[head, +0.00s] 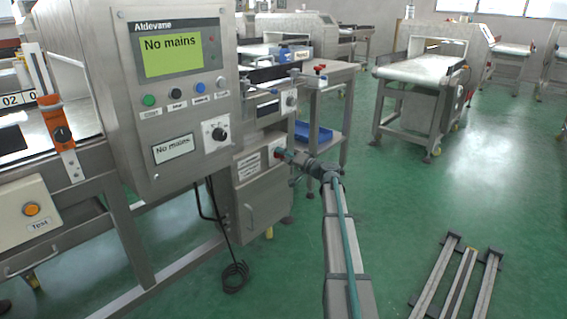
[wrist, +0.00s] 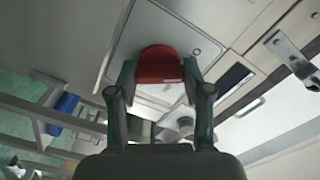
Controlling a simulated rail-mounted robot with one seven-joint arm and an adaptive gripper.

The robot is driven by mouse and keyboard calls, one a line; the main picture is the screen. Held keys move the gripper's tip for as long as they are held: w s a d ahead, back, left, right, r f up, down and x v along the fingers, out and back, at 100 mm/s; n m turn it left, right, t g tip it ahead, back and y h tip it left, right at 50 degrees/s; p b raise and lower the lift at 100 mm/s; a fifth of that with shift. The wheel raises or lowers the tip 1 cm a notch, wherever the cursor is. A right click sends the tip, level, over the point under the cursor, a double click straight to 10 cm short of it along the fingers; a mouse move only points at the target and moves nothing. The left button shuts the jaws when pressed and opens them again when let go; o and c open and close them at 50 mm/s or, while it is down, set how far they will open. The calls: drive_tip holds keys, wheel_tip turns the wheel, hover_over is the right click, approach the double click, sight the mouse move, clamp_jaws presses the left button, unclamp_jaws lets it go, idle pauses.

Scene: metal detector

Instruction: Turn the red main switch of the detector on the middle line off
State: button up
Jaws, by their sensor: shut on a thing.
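The detector (head: 190,20), with an "Aldevane" panel, stands at the left in the head view. Its green display (head: 170,52) reads "No mains", and a small label (head: 173,149) below reads the same. The red main switch (wrist: 160,64) is on a pale plate in the wrist view. My gripper (wrist: 160,78) is shut on it, one finger on each side. In the head view my gripper (head: 284,155) reaches the grey cabinet (head: 262,195) below the panel, where only a bit of red shows. The switch's position marks are hidden.
A black rotary knob (head: 218,134) and several coloured buttons are on the panel. A small table (head: 335,72) with a red-handled fitting stands behind my gripper. Metal rails (head: 458,270) lie at the lower right; the floor between is open.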

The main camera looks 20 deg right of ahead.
drive_tip(key=shift+n+b, duration=0.35)
drive_tip(key=shift+n, duration=0.85)
drive_tip(key=o, duration=1.2)
drive_tip(key=shift+c, duration=0.2)
drive_tip(key=v, duration=1.2)
